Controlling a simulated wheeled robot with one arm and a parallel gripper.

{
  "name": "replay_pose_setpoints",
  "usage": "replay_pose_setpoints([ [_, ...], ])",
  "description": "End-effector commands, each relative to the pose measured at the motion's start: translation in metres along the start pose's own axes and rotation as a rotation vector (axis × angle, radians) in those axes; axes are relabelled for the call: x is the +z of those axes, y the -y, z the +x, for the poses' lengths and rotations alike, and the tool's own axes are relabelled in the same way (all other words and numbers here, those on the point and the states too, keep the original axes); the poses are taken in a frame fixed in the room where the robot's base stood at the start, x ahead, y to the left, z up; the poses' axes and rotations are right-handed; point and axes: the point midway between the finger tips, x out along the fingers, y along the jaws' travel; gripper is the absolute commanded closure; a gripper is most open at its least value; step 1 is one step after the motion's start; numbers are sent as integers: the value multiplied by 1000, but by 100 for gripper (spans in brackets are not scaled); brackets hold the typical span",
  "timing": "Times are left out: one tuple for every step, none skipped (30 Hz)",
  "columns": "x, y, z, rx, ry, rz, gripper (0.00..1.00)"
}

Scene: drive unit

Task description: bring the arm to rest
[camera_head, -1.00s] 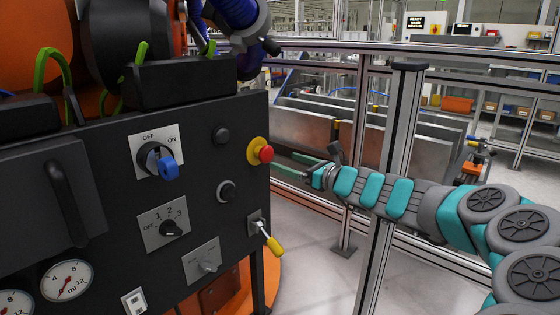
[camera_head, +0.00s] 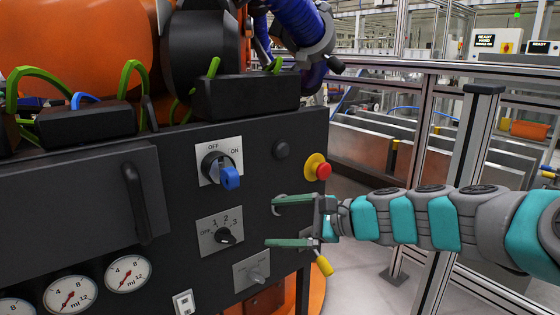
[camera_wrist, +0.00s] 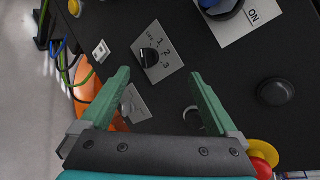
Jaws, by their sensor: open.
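My gripper (camera_head: 291,223) is open and empty in the head view, its two green fingers spread in front of the right part of the black control panel (camera_head: 90,230). My teal and grey arm (camera_head: 402,218) reaches in from the right edge. In the wrist view my gripper (camera_wrist: 160,100) also shows open, with the panel's 1-2-3 selector knob (camera_wrist: 150,60) beyond the fingers. A further black button at the gripper in the wrist view is partly hidden by the right finger. I cannot tell whether the fingers touch the panel.
A blue ON/OFF switch (camera_head: 230,177) and a red emergency button (camera_head: 323,171) are above the gripper. A yellow-handled part (camera_head: 324,265) is just below it. Gauges (camera_head: 127,273) are at lower left. An aluminium fence post (camera_head: 466,160) stands behind my arm.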

Motion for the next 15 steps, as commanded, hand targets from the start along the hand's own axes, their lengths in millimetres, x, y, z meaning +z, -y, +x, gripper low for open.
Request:
replay_pose_setpoints([
  [14,-33,5,95,-16,-112,5],
  [19,-53,6,153,-27,-182,5],
  [24,-80,6,234,-42,-274,5],
  [26,-101,4,296,-51,-341,5],
  [27,-122,1,362,-61,-408,5],
  [26,-149,-6,448,-75,-493,5],
  [23,-169,-12,514,-85,-552,5],
  [20,-188,-20,582,-93,-609,5],
  [16,-212,-34,672,-103,-684,5],
  [11,-228,-45,740,-113,-736,5],
  [5,-244,-57,807,-120,-781,5],
  [-1,-264,-74,896,-128,-835,5],
  [-6,-277,-88,960,-132,-870,5],
  [-11,-288,-102,1020,-137,-901,5],
  [-18,-300,-120,1094,-143,-936,5],
])
